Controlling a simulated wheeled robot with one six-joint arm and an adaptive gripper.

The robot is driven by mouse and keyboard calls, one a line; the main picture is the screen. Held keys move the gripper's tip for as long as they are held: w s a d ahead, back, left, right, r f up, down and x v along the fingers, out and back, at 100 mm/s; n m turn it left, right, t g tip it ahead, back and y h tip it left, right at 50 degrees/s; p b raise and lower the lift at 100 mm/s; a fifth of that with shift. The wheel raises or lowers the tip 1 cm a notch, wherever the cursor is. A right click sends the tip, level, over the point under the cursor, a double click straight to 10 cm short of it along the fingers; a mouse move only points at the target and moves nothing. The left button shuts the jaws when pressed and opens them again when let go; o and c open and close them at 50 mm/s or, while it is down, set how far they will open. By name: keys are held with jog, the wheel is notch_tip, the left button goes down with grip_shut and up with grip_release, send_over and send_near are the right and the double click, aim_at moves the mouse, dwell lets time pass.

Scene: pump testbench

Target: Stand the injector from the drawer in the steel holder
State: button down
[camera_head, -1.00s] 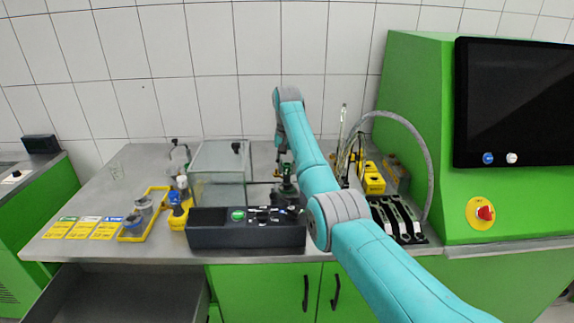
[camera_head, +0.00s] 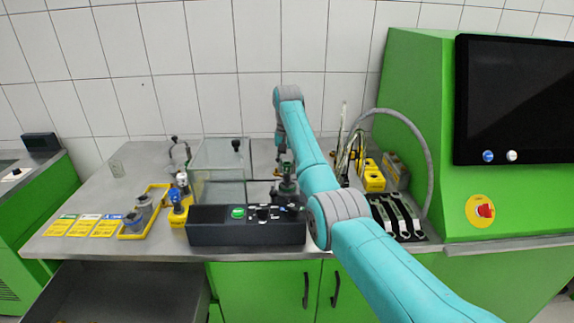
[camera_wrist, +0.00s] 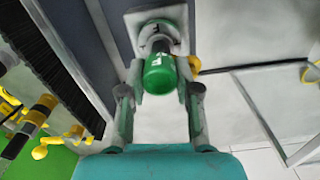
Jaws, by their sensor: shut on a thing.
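My gripper (camera_wrist: 162,76) is shut on the injector (camera_wrist: 159,72), whose green, capped end faces the camera in the wrist view. One finger lies on each side of it. The injector's metal part continues beyond the cap to a pale square plate (camera_wrist: 133,18), which looks like the steel holder. I cannot tell whether the injector is seated in it or just in front of it. In the head view my gripper (camera_head: 287,186) is small, dark and partly hidden, behind the black control box. The open drawer (camera_head: 130,285) is at the lower left.
A clear glass tank (camera_head: 219,172) stands close left of my gripper. The black control box (camera_head: 215,235) is in front. A yellow tray (camera_head: 133,231) with grey parts lies further left. Yellow blocks (camera_head: 374,181) and a grey hose (camera_head: 425,160) are right of my arm.

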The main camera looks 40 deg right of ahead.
jog(key=shift+f, duration=0.15)
jog(key=c, duration=0.7)
grip_release()
jog(key=shift+c, duration=0.2)
